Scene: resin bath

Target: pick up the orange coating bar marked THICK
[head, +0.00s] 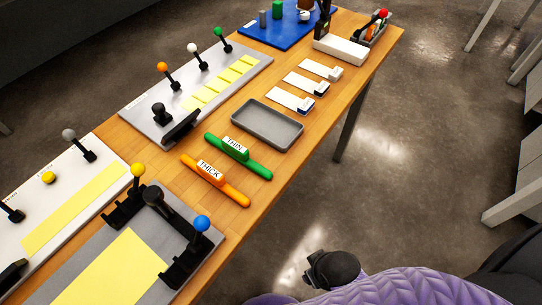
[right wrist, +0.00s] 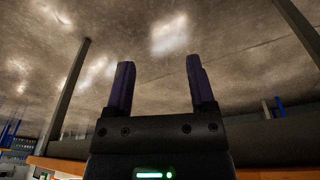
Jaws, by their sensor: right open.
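The orange coating bar (head: 215,180) lies on the wooden table, with a white label reading THICK on its raised middle. A green coating bar (head: 238,156) labelled THIN lies beside it, just behind. My right arm comes in at the lower right of the head view, over the floor, well apart from the bars. My right gripper (right wrist: 158,85) shows in the right wrist view with its two dark fingers apart and nothing between them; neither bar shows there. My left gripper is not in view.
A grey tray (head: 267,124) sits behind the green bar. A plate with levers and yellow strips (head: 197,88) lies to the left. A grey fixture with blue and yellow knobs (head: 180,215) stands in front. White label-ended strips (head: 291,100) lie near the right edge.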

